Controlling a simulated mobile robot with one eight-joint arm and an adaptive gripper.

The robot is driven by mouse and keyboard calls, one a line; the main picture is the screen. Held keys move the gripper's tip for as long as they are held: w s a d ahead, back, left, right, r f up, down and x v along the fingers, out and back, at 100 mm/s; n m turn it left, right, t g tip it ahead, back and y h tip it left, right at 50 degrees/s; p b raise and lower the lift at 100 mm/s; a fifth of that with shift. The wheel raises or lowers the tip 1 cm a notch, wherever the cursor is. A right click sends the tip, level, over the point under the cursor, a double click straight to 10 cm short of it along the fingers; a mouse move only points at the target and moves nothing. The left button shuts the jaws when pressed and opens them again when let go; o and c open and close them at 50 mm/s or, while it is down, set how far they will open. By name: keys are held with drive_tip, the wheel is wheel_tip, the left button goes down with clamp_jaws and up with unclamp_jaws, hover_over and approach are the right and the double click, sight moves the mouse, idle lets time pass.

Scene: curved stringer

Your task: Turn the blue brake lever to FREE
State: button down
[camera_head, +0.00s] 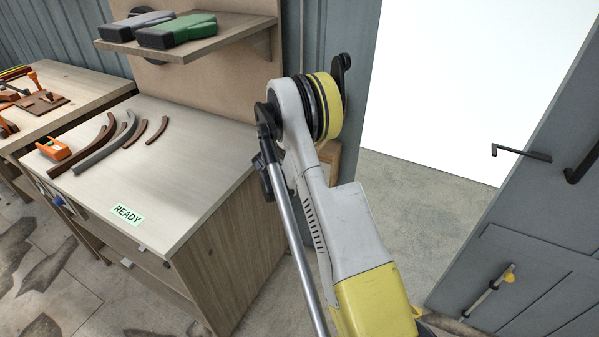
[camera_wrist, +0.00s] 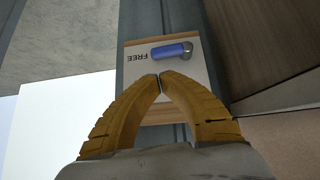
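In the wrist view, the blue brake lever (camera_wrist: 172,51) lies on a pale panel (camera_wrist: 133,80) with a wooden edge, fixed to a grey post. Its round metal end is at the right, and its blue handle points left. The word FREE (camera_wrist: 141,57) is printed upside down just left of the handle's tip. My gripper (camera_wrist: 160,84) has its two yellow fingers closed tip to tip, with nothing seen between them. The tips appear just below the lever in the picture; I cannot tell the depth gap. In the head view my arm hides the lever and the gripper.
A workbench (camera_head: 190,135) with curved wooden strips (camera_head: 105,145), an orange plane (camera_head: 53,149) and a READY label (camera_head: 127,214) stands left. A shelf (camera_head: 215,38) holds grey and green tools. A bright opening and a grey door (camera_head: 530,240) are at right.

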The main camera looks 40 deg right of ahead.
drive_tip(key=b+x, duration=0.2)
drive_tip(key=x, duration=0.5)
drive_tip(key=shift+s+f+t, duration=0.15)
drive_tip(key=shift+f+t, duration=0.15)
drive_tip(key=shift+f, duration=0.35)
